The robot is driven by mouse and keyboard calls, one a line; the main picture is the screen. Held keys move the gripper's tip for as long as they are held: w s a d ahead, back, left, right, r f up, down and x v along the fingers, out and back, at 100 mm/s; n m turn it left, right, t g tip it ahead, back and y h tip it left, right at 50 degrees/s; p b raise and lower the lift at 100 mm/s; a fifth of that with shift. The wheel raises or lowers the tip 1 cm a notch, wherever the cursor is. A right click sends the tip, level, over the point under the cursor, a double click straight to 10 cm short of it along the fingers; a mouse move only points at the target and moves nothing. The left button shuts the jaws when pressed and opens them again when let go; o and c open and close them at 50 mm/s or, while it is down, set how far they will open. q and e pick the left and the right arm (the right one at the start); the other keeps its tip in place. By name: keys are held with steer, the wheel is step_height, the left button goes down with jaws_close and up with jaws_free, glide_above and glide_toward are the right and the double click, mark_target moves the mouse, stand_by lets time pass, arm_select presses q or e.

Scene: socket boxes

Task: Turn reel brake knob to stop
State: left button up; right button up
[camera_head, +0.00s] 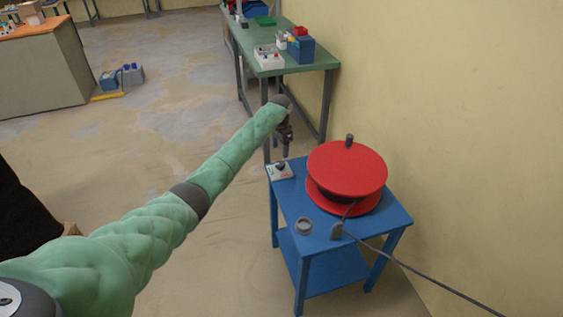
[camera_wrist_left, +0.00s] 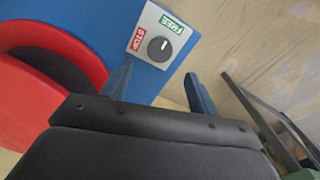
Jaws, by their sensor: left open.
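The brake knob is a dark round knob (camera_wrist_left: 160,48) on a pale switch plate (camera_wrist_left: 139,47) with a red STOP label (camera_wrist_left: 139,39) and a green FREE label (camera_wrist_left: 172,23). Its small white mark appears to point toward the FREE side. In the head view the plate (camera_head: 281,174) sits on the back left corner of the blue table. The red reel (camera_head: 346,168) stands beside it. My left gripper (camera_wrist_left: 160,88) is open, its two blue fingers apart and empty, short of the knob. In the head view the left gripper (camera_head: 284,148) hangs just above the plate. My right gripper is not in view.
The blue table (camera_head: 316,240) also holds a small grey ring (camera_head: 303,226) and a grey block (camera_head: 337,230) by a cable (camera_head: 420,274) running right. A green workbench (camera_head: 318,55) with boxes stands behind. A yellow wall is close on the right. Floor at left is open.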

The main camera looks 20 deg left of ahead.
mark_target(280, 163)
arm_select(q)
steer(key=shift+s+f, duration=0.1)
steer(key=shift+f, duration=0.05)
steer(key=shift+f+p, duration=0.85)
steer(key=shift+f, duration=2.9)
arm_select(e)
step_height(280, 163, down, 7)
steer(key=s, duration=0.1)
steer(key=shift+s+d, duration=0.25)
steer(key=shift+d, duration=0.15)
arm_select(q)
steer(key=c, duration=1)
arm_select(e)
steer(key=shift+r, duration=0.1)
